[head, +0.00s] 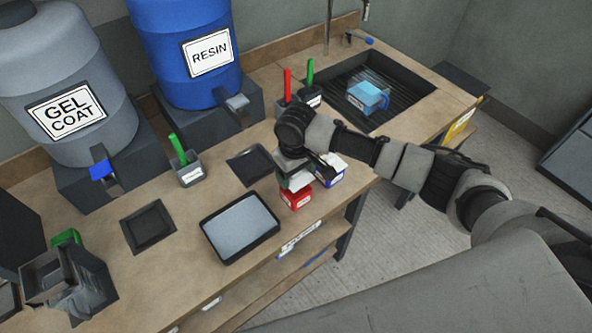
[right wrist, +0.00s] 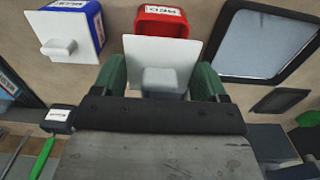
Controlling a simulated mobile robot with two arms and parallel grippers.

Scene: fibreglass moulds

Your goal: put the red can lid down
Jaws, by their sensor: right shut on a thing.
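The red can (head: 296,200) stands on the bench near its front edge; its labelled side also shows in the right wrist view (right wrist: 163,20). My right gripper (head: 293,173) is above it. In the right wrist view, the green fingers of this gripper (right wrist: 162,80) are shut on the grey knob of a white square lid (right wrist: 138,52). The lid overlaps the red can's opening in that view. I cannot tell whether it touches the rim. My left gripper is not in view.
A blue can (head: 330,172) with a white lid (right wrist: 70,38) stands close beside the red can. A dark-rimmed tray (head: 273,232) lies to the left. Small pots with red and green handles stand behind, near the sink (head: 405,95). Bare bench lies between the trays.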

